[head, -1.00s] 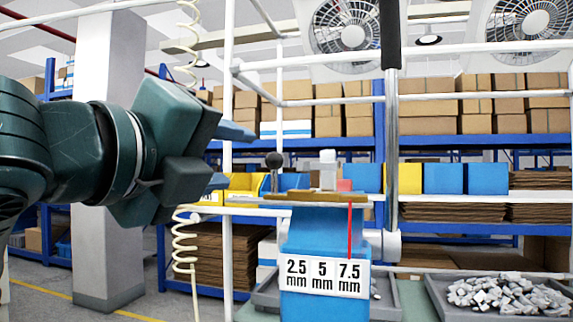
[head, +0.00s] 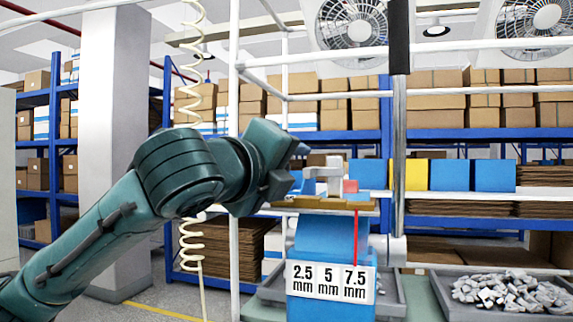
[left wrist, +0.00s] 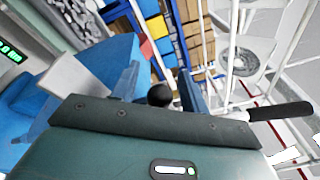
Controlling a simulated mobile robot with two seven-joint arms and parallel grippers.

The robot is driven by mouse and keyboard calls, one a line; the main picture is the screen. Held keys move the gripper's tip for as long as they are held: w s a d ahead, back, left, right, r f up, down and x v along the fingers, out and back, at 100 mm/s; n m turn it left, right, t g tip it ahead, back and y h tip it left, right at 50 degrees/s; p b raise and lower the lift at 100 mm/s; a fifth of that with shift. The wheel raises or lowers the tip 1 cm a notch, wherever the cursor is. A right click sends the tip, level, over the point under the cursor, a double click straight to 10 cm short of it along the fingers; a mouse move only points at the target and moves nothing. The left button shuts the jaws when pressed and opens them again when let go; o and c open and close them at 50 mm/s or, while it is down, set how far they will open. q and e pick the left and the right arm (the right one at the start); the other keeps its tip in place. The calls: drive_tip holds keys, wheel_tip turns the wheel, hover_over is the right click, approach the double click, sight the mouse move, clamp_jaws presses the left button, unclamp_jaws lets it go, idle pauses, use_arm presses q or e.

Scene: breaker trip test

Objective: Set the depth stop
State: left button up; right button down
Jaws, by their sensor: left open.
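The blue depth-stop stand (head: 330,238) is at centre in the head view. Its white scale plate (head: 330,281) reads 2.5, 5 and 7.5 mm. A thin red pointer (head: 356,238) hangs down above the 7.5 mark. A white piece (head: 327,174) and a small red block (head: 350,186) sit on the brown top (head: 322,203). My left gripper (head: 297,168) is open just left of the white piece. In the left wrist view a black ball knob (left wrist: 160,95) shows between the open fingers; contact cannot be told. The knob is hidden in the head view. My right gripper is not in view.
A tray of grey pieces (head: 510,291) stands at the right. A vertical post (head: 399,150) rises right of the stand, and a white frame post (head: 234,130) left of it. A coiled cord (head: 190,235) hangs at the left. Shelves with boxes are behind.

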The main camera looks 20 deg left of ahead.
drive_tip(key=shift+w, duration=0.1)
use_arm(q)
drive_tip(key=c, duration=0.6)
clamp_jaws()
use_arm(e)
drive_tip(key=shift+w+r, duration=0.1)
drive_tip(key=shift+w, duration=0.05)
